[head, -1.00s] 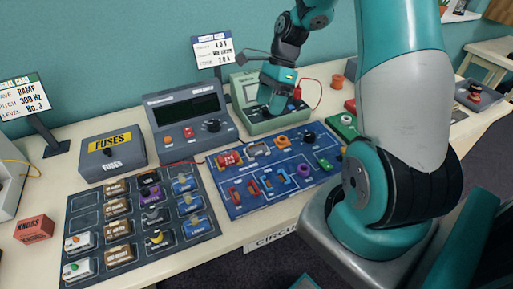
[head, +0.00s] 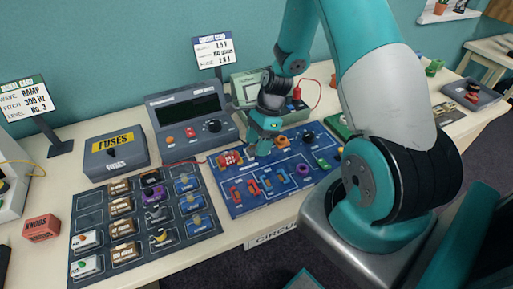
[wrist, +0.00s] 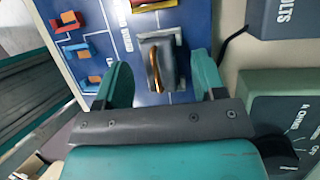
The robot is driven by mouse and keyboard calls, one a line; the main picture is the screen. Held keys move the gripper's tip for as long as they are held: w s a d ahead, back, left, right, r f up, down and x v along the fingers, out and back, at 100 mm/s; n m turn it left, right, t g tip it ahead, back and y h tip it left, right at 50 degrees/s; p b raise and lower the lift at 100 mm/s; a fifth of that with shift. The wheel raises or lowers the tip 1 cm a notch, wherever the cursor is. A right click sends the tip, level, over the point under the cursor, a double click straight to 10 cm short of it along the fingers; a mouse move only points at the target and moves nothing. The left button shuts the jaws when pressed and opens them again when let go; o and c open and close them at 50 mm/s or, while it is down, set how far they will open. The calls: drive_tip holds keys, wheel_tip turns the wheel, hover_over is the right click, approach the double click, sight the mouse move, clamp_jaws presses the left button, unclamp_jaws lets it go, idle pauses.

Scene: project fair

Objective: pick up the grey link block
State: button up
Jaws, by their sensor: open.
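The grey link block (wrist: 167,68), with a curved copper-coloured wire along its top, sits on the blue circuit board (wrist: 112,55) in the wrist view. My gripper (wrist: 161,72) is open, with one teal finger on each side of the block and gaps between. I cannot tell whether the fingertips are level with the block. In the head view my gripper (head: 261,150) points down over the upper part of the board (head: 240,204), and it hides the block there.
A dark bench meter (head: 186,115) and a green meter (head: 285,120) stand behind the board. A dark tray of blocks (head: 87,218) lies left of the board, with a fuses box (head: 114,154) behind it. Red and orange pieces (wrist: 72,33) stand near the block.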

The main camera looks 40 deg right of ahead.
drive_tip(key=c, duration=1)
drive_tip(key=shift+c, duration=0.2)
drive_tip(key=shift+r, duration=0.2)
clamp_jaws()
wheel_tip(320, 180, up, 23)
drive_tip(key=p, duration=0.4)
drive_tip(key=shift+f, duration=0.15)
